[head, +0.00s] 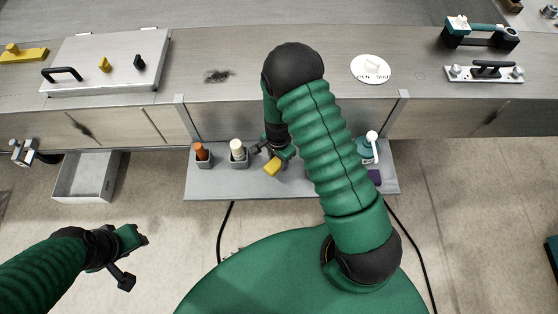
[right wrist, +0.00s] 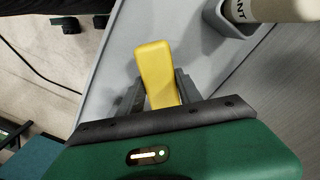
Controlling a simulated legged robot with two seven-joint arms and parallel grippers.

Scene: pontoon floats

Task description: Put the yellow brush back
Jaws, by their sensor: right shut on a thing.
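The yellow brush (head: 272,166) is in my right gripper (head: 267,151), over the grey shelf (head: 225,188). In the right wrist view the brush's yellow block-like end (right wrist: 155,72) sticks out between the two dark fingers (right wrist: 156,95). The rest of the brush is hidden by the gripper. My left gripper (head: 128,256) is at the lower left over the floor, away from the shelf; I cannot tell its jaw state. Left of the right gripper, an orange-topped item (head: 201,150) and a cream-topped item (head: 237,149) stand in small grey holders on the shelf.
A white-handled item (head: 371,138) and a dark purple piece (head: 374,177) are at the shelf's right end, partly behind my right arm. An open grey bin (head: 82,189) is left of the shelf. Black cables hang below the shelf. A metal deck with a handled hatch (head: 110,62) lies behind.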

